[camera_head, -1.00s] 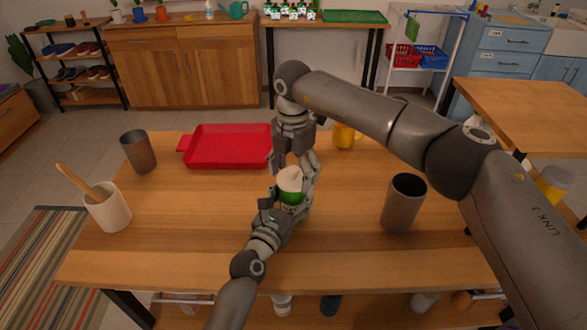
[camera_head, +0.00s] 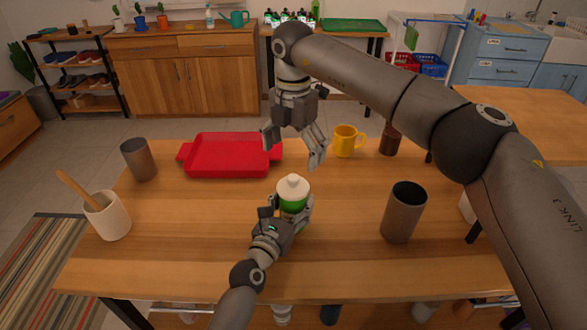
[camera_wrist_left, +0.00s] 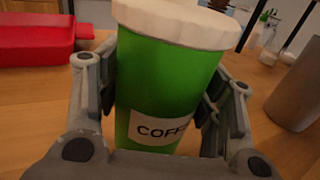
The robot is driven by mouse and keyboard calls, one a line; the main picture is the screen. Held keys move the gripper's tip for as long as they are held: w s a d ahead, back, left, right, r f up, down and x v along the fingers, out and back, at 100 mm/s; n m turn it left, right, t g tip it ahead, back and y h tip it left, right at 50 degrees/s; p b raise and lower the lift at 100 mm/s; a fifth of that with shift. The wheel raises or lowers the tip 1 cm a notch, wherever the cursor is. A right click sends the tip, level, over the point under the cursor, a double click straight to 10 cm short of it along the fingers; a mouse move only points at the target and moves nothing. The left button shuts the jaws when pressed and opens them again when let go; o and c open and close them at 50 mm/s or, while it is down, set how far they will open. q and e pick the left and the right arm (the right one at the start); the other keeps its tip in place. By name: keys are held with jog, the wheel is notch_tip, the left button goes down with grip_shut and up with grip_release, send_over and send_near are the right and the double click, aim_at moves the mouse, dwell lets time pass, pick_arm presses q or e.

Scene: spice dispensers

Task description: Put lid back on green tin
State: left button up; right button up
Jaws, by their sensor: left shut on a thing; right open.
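The green tin (camera_head: 291,203) stands upright on the table, and its label in the left wrist view (camera_wrist_left: 160,95) reads "COFF", the rest hidden. A cream-white lid (camera_head: 292,185) with a knob sits on top of the tin; its rim also shows in the left wrist view (camera_wrist_left: 180,22). My left gripper (camera_head: 287,212) is shut on the tin, with fingers on both sides of it. My right gripper (camera_head: 296,145) is open and empty, above and behind the tin, apart from the lid.
A red tray (camera_head: 228,170) lies behind left. A grey cup (camera_head: 139,160) and a white pot with a wooden spoon (camera_head: 108,217) stand at the left. A tall grey cup (camera_head: 403,212) stands at the right, a yellow mug (camera_head: 347,141) behind. Table is clear around the tin.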

jog(key=shift+r, duration=1.8)
pick_arm(q)
jog(key=o, duration=1.5)
jog(key=shift+s, duration=0.1)
jog(key=v, duration=1.2)
jog(key=shift+f, duration=0.1)
pick_arm(e)
jog(key=shift+f, duration=0.1)
